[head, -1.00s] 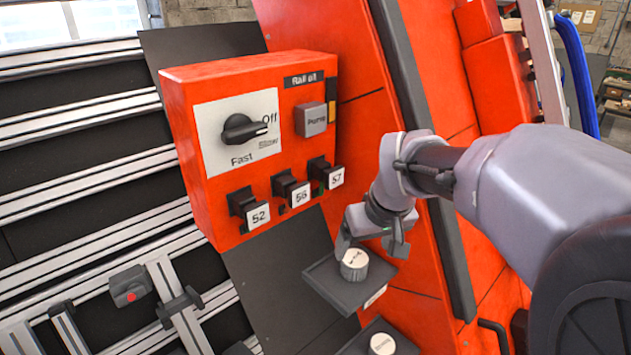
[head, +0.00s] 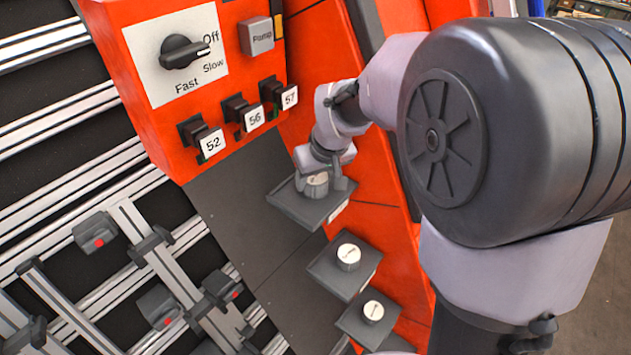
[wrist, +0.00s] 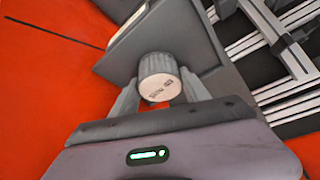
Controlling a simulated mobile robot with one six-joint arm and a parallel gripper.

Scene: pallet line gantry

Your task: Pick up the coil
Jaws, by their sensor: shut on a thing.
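The coil (head: 317,186) is a short, pale grey cylinder with a printed light cap, at the uppermost of three small dark shelves below the orange control box. It also shows in the wrist view (wrist: 158,82), between the two grey fingers, its cap towards the camera. My gripper (head: 321,178) is shut on the coil, one finger on each side. The shelf (head: 285,199) is right behind and below the coil. I cannot tell whether the coil still touches it. The fingers hide part of the coil's sides.
Two lower shelves each hold a similar capped cylinder, one in the middle (head: 348,257) and one lowest (head: 373,312). The orange control box (head: 175,95), with a dial and numbered black plugs, hangs close above left. Aluminium rails (head: 70,200) fill the left side.

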